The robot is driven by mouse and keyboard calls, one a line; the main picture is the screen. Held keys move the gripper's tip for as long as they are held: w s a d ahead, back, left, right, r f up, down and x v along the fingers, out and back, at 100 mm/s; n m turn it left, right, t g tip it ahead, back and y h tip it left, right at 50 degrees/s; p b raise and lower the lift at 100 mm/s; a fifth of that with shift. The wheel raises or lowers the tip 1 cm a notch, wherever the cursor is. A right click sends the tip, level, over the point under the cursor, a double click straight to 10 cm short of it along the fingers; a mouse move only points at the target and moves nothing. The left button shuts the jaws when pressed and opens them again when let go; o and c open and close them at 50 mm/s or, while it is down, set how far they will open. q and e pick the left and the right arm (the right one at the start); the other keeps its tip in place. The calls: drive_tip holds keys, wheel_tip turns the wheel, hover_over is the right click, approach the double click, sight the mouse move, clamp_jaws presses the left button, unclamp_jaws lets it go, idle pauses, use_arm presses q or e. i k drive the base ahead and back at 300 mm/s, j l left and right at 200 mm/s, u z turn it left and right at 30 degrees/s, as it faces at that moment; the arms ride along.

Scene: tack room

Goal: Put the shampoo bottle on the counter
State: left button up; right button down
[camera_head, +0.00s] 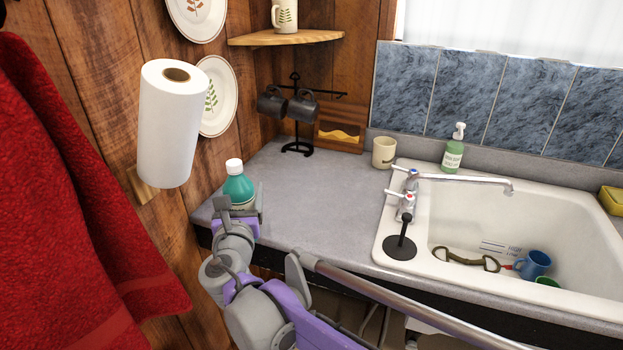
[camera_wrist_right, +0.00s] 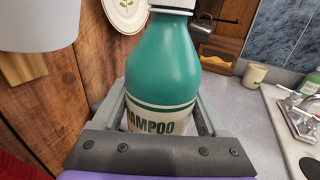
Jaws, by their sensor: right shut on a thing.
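The shampoo bottle (camera_head: 238,187) is green with a white cap and stands upright at the left end of the grey counter (camera_head: 315,200). In the right wrist view the bottle (camera_wrist_right: 168,65) fills the middle, with part of its label readable. My right gripper (camera_head: 240,215) is shut on the bottle, with a finger on each side of it. Its base is hidden behind the gripper, so I cannot tell whether it touches the counter. My left gripper is not in view.
A white sink (camera_head: 400,250) with a tap and mugs is on the right. A black mug stand (camera_head: 296,130), a beige cup (camera_head: 384,152) and a green soap dispenser (camera_head: 453,150) stand at the back. A paper towel roll (camera_head: 165,125) and red towel (camera_head: 75,190) hang left. The middle counter is clear.

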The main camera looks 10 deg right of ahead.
sight(306, 182)
drive_tip(key=i+l, duration=1.05)
